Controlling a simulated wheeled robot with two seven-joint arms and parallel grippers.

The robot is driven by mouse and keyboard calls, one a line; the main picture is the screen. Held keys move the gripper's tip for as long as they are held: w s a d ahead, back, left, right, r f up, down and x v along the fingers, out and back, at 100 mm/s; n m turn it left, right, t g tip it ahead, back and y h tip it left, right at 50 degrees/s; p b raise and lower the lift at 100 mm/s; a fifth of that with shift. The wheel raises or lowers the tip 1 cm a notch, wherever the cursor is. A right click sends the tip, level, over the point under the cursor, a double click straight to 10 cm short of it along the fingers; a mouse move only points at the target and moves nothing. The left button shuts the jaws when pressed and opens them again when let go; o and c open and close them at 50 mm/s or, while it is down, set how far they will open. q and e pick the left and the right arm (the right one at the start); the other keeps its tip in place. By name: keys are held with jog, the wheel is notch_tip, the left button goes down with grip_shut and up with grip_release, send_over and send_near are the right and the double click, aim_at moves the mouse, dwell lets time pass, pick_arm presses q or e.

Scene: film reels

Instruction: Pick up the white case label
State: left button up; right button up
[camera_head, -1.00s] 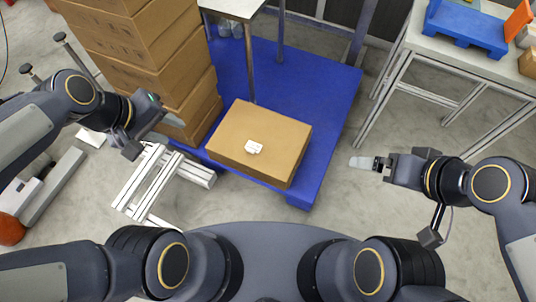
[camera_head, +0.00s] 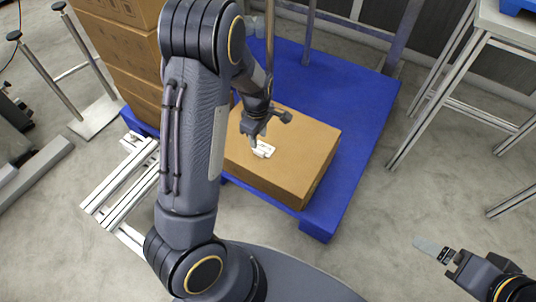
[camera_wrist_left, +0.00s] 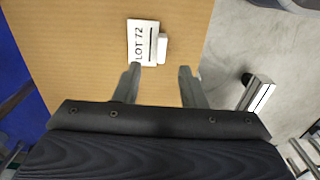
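The white case label (camera_head: 264,149) lies on top of a closed brown cardboard box. The left wrist view shows the label (camera_wrist_left: 139,44) printed "LOT 72", with a small raised white block at its right side. My left gripper (camera_head: 256,143) is over the box, right by the label. In the left wrist view the left gripper (camera_wrist_left: 158,74) has its two fingers apart with nothing between them; the label is just beyond their tips. My right gripper (camera_head: 432,249) is at the lower right, away from the box; its finger gap cannot be made out.
The brown box (camera_head: 305,165) sits on a blue pallet platform (camera_head: 365,130). Stacked boxes (camera_head: 125,45) stand at the left behind my left arm. A white metal frame (camera_head: 125,190) lies at the left. A table (camera_head: 480,50) stands at right.

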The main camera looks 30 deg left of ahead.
aim_at(263, 149)
pick_arm(q)
jog(key=f+b, duration=0.1)
jog(key=f, duration=0.1)
jog(key=f+b, duration=0.1)
jog(key=f, duration=0.1)
jog(key=a+f+b, duration=0.1)
jog(key=f, duration=0.2)
jog(key=shift+b, duration=0.3)
jog(key=shift+r, duration=0.15)
jog(key=shift+s, duration=0.1)
grip_shut()
